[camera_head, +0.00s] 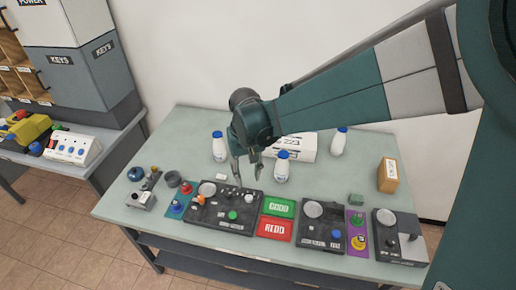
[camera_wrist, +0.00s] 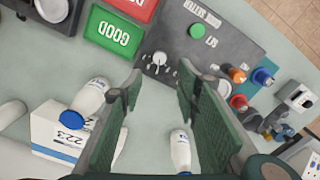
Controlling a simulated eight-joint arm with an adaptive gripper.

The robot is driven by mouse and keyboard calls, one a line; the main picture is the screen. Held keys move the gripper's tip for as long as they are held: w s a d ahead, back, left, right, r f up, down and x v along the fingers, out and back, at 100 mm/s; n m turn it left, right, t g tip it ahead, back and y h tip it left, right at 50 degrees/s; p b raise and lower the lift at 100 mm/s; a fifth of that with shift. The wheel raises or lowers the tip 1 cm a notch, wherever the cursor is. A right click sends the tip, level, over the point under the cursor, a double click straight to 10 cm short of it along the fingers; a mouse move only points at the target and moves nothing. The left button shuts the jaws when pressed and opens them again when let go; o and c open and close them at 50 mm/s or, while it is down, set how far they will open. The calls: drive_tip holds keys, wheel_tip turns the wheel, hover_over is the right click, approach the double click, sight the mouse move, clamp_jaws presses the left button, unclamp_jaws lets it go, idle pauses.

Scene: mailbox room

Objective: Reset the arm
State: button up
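My gripper (camera_head: 246,172) hangs from my green and grey arm above the middle of the table (camera_head: 330,185), pointing down. In the wrist view its two green pads (camera_wrist: 160,120) stand apart with nothing between them but the table surface and part of a white bottle below. The gripper is open and empty. It is over the area behind the large dark control panel (camera_head: 225,207), and it appears clear of the bottles and the panel.
A white box (camera_head: 297,147) lies behind. A green GOOD tray (camera_head: 279,207), a red tray (camera_head: 275,229), another panel (camera_head: 320,228) and a brown box (camera_head: 388,175) are also on the table.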

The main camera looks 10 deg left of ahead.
drive_tip(key=shift+d+r, duration=0.1)
drive_tip(key=s+d+r+m+t+y, duration=0.1)
drive_tip(key=d+r, duration=0.5)
drive_tip(key=d, duration=0.4)
drive_tip(key=s+d+r+m+t, duration=0.15)
drive_tip(key=d+r, duration=0.35)
drive_tip(key=d, duration=0.5)
drive_tip(key=s+d+r+m+t, duration=0.1)
drive_tip(key=s+d+t, duration=0.1)
drive_tip(key=s+d, duration=0.4)
drive_tip(key=s+d+r+m+t+h, duration=0.1)
drive_tip(key=s+d, duration=0.5)
drive_tip(key=d, duration=0.7)
drive_tip(key=shift+s+d+r+m+t, duration=0.15)
drive_tip(key=shift+s+r+m+t, duration=0.25)
drive_tip(key=shift+r+t, duration=0.4)
drive_tip(key=shift+c, duration=0.5)
idle(1.0)
